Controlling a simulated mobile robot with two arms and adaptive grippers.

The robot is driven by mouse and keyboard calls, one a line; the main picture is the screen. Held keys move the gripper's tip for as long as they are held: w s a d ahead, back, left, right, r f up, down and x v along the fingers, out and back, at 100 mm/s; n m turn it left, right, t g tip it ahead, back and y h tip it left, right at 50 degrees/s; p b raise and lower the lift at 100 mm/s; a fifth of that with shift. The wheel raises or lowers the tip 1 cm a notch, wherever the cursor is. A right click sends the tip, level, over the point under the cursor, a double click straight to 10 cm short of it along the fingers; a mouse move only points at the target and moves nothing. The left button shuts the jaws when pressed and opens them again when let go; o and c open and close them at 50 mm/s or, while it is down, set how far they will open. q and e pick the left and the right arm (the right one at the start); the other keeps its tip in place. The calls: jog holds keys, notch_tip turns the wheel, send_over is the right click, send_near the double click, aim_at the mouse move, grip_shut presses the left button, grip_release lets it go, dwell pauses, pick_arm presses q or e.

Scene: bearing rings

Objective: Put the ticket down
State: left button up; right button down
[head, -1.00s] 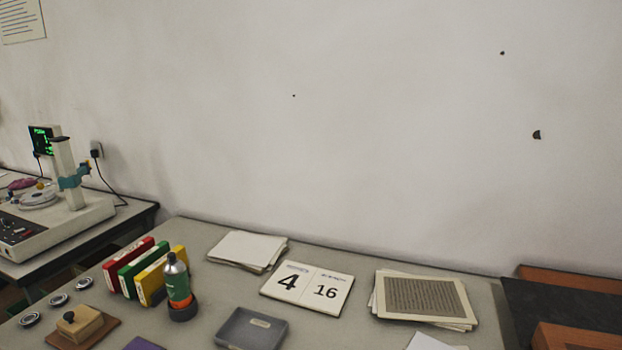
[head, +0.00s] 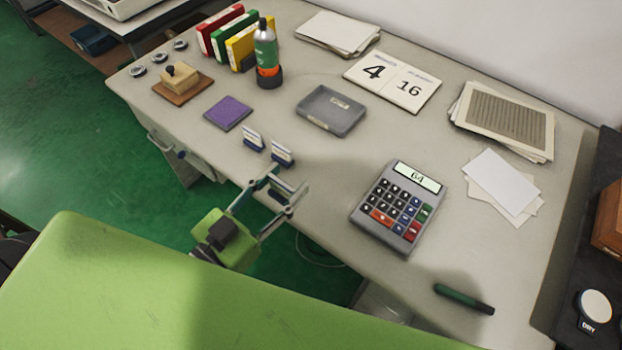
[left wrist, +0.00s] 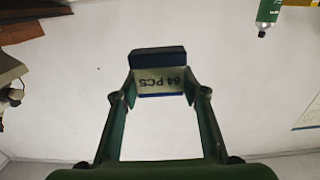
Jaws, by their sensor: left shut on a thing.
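My left gripper (head: 287,187) is near the front edge of the desk (head: 330,165). It is shut on a small ticket, which shows clearly in the left wrist view (left wrist: 160,82) between the fingertips. The ticket is a pale card reading "64 PCS", upside down in that view, with a dark blue base. In the head view the fingers partly hide it, and I cannot tell whether it touches the desk. Two similar white cards with blue bases, a left one (head: 253,138) and a right one (head: 281,153), stand just beyond the gripper. My right gripper is not in view.
A calculator (head: 399,207) showing 64 lies right of the gripper. A purple pad (head: 228,113) and a grey tray (head: 331,111) lie beyond the cards. A green pen (head: 464,298) lies near the front right. Bare desk shows between the cards and the calculator.

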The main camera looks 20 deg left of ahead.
pick_arm(q)
jog(key=shift+f+h, duration=0.3)
jog(key=shift+f, duration=0.1)
jog(key=shift+s+d, duration=0.1)
jog(key=w+f, duration=0.3)
jog(key=w, duration=0.1)
jog(key=w+f+b, duration=0.1)
jog(key=w+f, duration=0.2)
jog(key=w, duration=0.1)
jog(key=w+f+b, duration=0.1)
jog(key=w+f, duration=0.1)
jog(key=w, duration=0.3)
jog(key=shift+d+f, duration=0.4)
jog(key=f, duration=0.1)
jog(key=w+f+b, duration=0.1)
jog(key=f, duration=0.1)
jog(key=shift+d, duration=0.1)
jog(key=shift+f+b, duration=0.3)
jog(key=shift+f, duration=0.15)
